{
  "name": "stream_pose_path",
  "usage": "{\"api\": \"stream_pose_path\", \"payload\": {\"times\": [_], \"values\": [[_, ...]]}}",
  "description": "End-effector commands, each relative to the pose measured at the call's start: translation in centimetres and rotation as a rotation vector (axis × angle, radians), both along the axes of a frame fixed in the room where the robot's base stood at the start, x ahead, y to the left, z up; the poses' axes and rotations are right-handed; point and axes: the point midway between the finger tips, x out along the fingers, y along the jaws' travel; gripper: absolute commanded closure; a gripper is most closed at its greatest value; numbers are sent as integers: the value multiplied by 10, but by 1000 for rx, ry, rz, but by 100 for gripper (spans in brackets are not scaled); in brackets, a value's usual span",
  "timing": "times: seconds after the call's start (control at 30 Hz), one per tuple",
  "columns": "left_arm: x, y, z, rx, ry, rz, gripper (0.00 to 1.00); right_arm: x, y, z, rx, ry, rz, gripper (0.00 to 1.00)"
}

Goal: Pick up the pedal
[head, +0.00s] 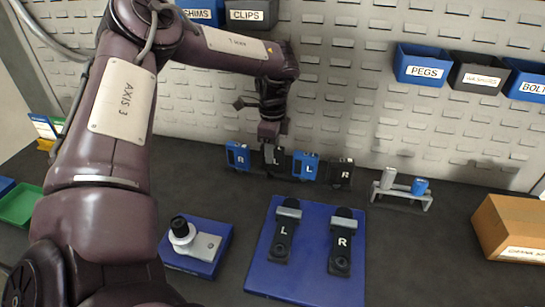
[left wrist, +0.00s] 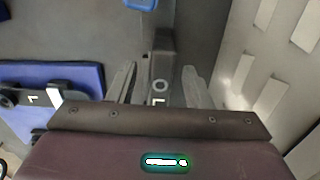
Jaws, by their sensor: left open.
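Several pedals stand in a row at the back of the bench in the head view: a blue one marked R (head: 237,156), a dark one (head: 273,155) partly hidden by my gripper, a blue one marked L (head: 306,166) and a black one marked R (head: 340,173). My left gripper (head: 270,138) is over the dark pedal. In the left wrist view, its open fingers (left wrist: 159,70) stand on either side of a dark pedal marked L (left wrist: 161,50). I cannot tell whether they touch it. My right gripper is not in view.
A blue board (head: 305,278) with crank arms marked L and R lies in front. A blue block (head: 196,262) with a knob is left of it. A small grey stand (head: 402,197) and a cardboard box (head: 510,228) are at right. Pegboard with bins stands behind.

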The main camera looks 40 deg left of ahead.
Motion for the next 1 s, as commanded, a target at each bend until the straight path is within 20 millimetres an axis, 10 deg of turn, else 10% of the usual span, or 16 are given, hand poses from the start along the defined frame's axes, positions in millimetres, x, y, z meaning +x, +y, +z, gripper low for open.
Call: {"api": "stream_pose_path", "payload": {"times": [0.4, 0.77, 1.0], "values": [[0, 0, 0, 0, 0, 0, 100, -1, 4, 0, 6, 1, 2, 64], [1, 0, 7, 1, -4, 0, 100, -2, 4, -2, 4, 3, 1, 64], [2, 0, 50, 2, -8, 0, 100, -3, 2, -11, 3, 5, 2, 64]]}}
